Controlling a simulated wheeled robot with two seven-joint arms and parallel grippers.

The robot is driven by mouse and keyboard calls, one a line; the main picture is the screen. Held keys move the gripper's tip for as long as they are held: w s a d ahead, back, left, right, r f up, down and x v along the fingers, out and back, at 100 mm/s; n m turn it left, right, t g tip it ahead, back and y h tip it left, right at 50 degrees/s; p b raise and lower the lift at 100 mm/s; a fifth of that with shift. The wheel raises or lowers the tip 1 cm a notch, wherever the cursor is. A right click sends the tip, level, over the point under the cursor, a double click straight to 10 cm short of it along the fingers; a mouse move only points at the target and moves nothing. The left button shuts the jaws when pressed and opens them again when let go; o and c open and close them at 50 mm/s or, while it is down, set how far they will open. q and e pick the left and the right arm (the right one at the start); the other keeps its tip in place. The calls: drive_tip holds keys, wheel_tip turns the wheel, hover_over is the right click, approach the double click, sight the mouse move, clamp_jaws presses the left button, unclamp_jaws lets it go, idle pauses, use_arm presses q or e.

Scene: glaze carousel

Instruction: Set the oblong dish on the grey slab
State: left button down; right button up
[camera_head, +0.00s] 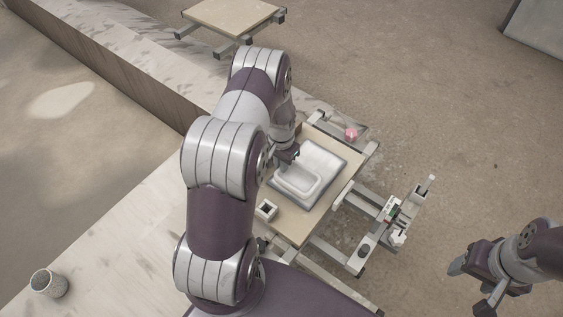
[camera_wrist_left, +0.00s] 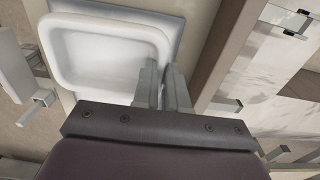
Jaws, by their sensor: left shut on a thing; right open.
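The white oblong dish (camera_head: 297,181) is over the grey slab (camera_head: 325,156) on a tan board. In the left wrist view the dish (camera_wrist_left: 100,55) fills the upper left, with the grey slab (camera_wrist_left: 178,32) showing past its edge. My left gripper (camera_head: 287,160) is shut on the dish's rim; its fingers (camera_wrist_left: 163,88) are close together there. I cannot tell whether the dish touches the slab or is just above it. My right gripper (camera_head: 474,285) is open and empty at the lower right, well away from the board.
The tan board (camera_head: 296,229) bears a small square dark-holed block (camera_head: 266,210). A pink object (camera_head: 351,134) lies at its far corner. A metal fixture (camera_head: 390,225) stands right of the board. A speckled cup (camera_head: 47,283) stands at lower left. A second board (camera_head: 235,17) is at the back.

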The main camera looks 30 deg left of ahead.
use_arm(q)
drive_tip(key=shift+f+b, duration=0.35)
drive_tip(key=shift+f, duration=0.2)
drive_tip(key=c, duration=1.1)
unclamp_jaws()
